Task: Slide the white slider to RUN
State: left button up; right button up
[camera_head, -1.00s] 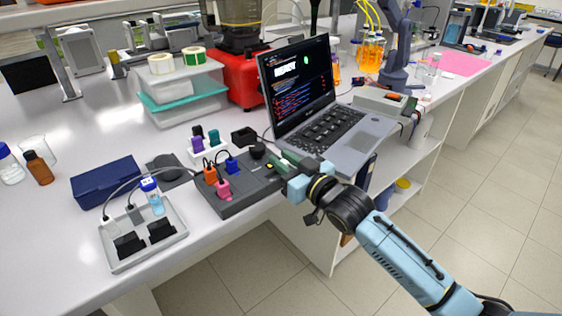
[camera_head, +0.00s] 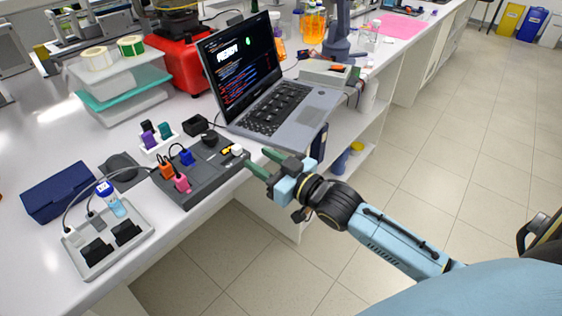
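The grey rig panel (camera_head: 205,188) lies near the bench's front edge. The small white slider (camera_head: 237,150) sits at its right end, beside a yellow-marked dark patch; any RUN label is too small to read. My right gripper (camera_head: 259,162) has green fingers, spread apart with nothing between them. It is just right of the slider, at the panel's right end by the bench edge, and looks apart from the slider. My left gripper is not in view.
An open laptop (camera_head: 290,112) stands close behind my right gripper. Open floor lies right of the bench.

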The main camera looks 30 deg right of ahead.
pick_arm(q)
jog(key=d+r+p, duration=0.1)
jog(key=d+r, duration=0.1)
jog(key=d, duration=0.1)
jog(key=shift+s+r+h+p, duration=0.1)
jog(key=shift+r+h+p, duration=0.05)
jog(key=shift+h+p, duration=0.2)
pick_arm(e)
jog(key=v, duration=0.5)
jog(key=shift+s, duration=0.1)
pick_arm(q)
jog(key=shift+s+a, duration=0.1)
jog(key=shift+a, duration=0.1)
